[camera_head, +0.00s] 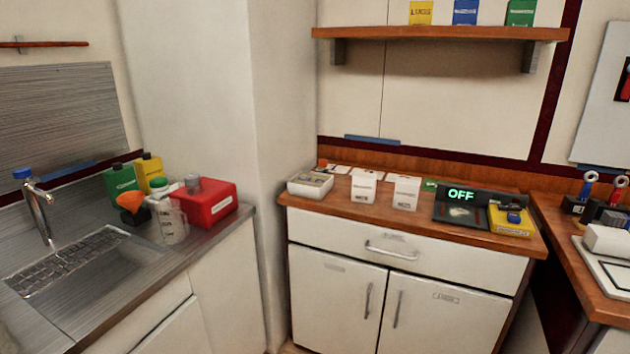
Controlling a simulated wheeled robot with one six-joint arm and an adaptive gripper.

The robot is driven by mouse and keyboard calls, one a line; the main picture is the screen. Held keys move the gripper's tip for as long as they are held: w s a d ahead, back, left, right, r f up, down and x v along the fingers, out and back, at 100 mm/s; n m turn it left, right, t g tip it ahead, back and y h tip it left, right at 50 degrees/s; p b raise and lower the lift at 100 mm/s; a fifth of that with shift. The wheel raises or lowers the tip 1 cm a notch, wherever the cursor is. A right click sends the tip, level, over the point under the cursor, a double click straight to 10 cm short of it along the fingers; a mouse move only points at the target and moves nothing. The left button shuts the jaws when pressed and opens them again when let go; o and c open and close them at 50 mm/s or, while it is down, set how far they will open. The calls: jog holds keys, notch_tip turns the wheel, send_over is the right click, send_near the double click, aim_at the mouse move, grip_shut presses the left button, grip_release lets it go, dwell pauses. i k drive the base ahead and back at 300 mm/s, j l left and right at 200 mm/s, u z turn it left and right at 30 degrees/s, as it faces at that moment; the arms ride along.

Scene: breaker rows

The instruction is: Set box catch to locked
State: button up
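No catch is clear enough to read as locked or unlocked. Several boxes are in view. A red box (207,205) with a white label stands on the left counter. A low white box (310,184) sits at the left end of the wooden counter. Two white cartons (363,187) (405,193) stand beside it. A yellow device (510,221) with a blue part (514,217) on top lies at the counter's right end; its details are too small to tell. My gripper is not in view.
A display reading OFF (461,194) stands behind a dark scale-like plate (461,215). Bottles, a jug (172,224) and a sink tap (40,208) crowd the left. Red- and blue-handled items (588,185) stand on the right bench. A shelf (440,34) hangs above.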

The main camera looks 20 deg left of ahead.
aim_at(323, 163)
jog(key=i+j+u, duration=0.3)
jog(key=i+j, duration=0.35)
jog(key=j, duration=0.25)
jog(key=i+j+u, duration=0.3)
jog(key=i+j, duration=0.5)
